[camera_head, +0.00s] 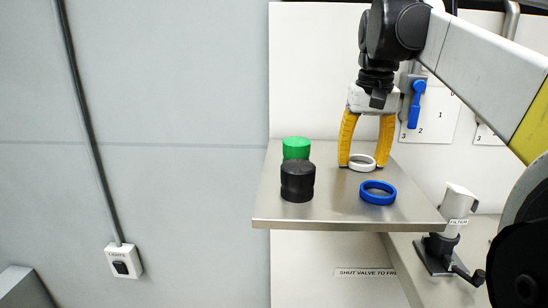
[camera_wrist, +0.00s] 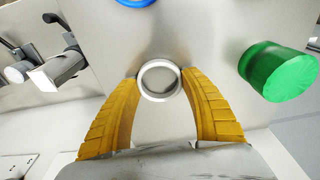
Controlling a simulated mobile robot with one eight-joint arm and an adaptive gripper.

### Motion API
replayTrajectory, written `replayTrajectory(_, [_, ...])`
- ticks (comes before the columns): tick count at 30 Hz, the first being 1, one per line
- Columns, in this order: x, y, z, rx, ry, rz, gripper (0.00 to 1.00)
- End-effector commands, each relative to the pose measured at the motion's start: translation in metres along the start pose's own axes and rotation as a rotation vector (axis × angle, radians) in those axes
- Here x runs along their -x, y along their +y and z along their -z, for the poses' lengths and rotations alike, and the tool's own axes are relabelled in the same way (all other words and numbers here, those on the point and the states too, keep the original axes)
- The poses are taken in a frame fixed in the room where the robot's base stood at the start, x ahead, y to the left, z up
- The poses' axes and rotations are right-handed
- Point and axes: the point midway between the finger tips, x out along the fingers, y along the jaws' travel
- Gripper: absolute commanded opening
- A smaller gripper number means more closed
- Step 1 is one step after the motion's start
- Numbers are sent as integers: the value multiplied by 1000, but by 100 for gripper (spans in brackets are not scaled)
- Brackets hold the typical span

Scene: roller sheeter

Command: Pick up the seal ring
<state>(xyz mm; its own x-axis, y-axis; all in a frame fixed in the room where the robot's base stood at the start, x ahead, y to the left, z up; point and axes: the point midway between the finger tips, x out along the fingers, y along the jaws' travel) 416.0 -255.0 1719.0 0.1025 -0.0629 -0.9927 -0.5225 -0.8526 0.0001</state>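A white ring (camera_head: 362,168) lies flat on the metal shelf, near its back edge. My gripper (camera_head: 362,163) has yellow fingers that point down at the ring and are spread apart, one on each side. In the wrist view the white ring (camera_wrist: 141,82) sits between the open fingertips, with nothing clamped. A blue ring (camera_head: 378,201) lies flat on the shelf in front of the white one. Its edge also shows at the top of the wrist view (camera_wrist: 135,2). The frames do not show which ring is called the seal ring.
The metal shelf (camera_head: 330,213) also holds a green cap (camera_head: 296,148) and a black knobbed cylinder (camera_head: 298,184) to the left. A white filter fitting (camera_head: 459,201) stands at the right. A blue valve handle (camera_head: 415,105) is on the wall behind my gripper.

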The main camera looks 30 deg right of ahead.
Motion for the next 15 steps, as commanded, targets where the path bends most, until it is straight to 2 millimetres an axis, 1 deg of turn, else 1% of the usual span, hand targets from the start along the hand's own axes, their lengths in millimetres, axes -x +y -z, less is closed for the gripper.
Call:
replayTrajectory(11, [0, 0, 0, 0, 0, 0, 33])
replayTrajectory(15, [5, 0, 1, 0, 0, 0, 33])
